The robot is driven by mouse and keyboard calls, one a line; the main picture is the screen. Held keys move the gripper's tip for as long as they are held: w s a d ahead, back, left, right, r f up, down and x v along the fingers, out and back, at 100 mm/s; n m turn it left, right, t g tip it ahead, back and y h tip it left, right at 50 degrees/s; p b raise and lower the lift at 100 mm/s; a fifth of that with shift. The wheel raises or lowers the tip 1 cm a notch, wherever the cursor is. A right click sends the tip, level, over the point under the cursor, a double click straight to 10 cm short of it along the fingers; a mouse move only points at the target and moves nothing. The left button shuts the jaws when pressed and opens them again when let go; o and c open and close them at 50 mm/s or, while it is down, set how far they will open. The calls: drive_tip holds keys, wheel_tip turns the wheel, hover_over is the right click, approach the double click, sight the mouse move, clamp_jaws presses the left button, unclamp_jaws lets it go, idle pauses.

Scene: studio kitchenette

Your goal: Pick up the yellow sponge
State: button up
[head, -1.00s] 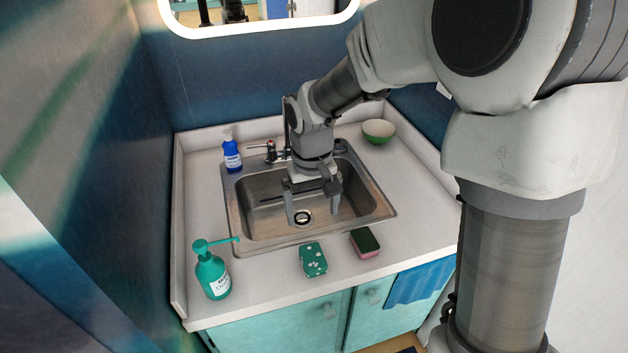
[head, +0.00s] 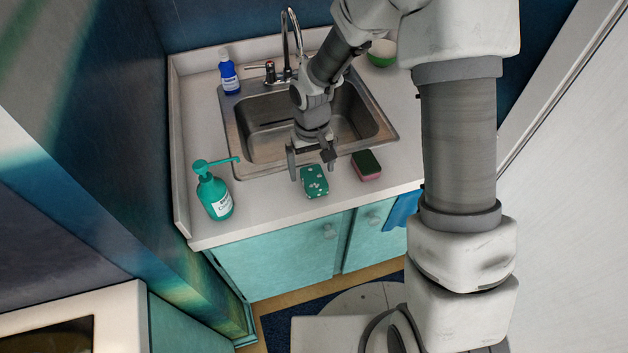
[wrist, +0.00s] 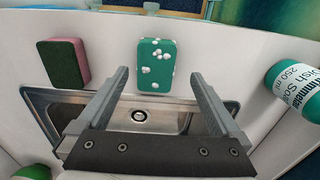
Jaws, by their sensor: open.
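No yellow sponge shows in either view. A teal-green sponge or block with white spots (head: 314,183) lies on the counter in front of the sink; it shows upright in the wrist view (wrist: 155,65). A pink sponge with a dark green top (head: 366,166) lies to its right; in the wrist view it is at the left (wrist: 65,62). My gripper (head: 312,172) is open and empty, pointing down near the sink's front edge. In the wrist view the fingertips (wrist: 158,74) frame the spotted block, which appears beyond them; I cannot tell the exact gap.
A teal pump bottle (head: 214,197) stands at the left front of the counter, and a blue bottle (head: 229,76) at the back left. The sink (head: 262,130) with its tap (head: 291,40) lies behind my gripper. A green bowl (head: 382,54) is at the back right.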

sight(314, 177)
drive_tip(key=f, duration=0.5)
drive_tip(key=shift+w+d, duration=0.25)
drive_tip(key=shift+w, duration=0.1)
drive_tip(key=c, duration=1.5)
drive_tip(key=shift+r, duration=0.1)
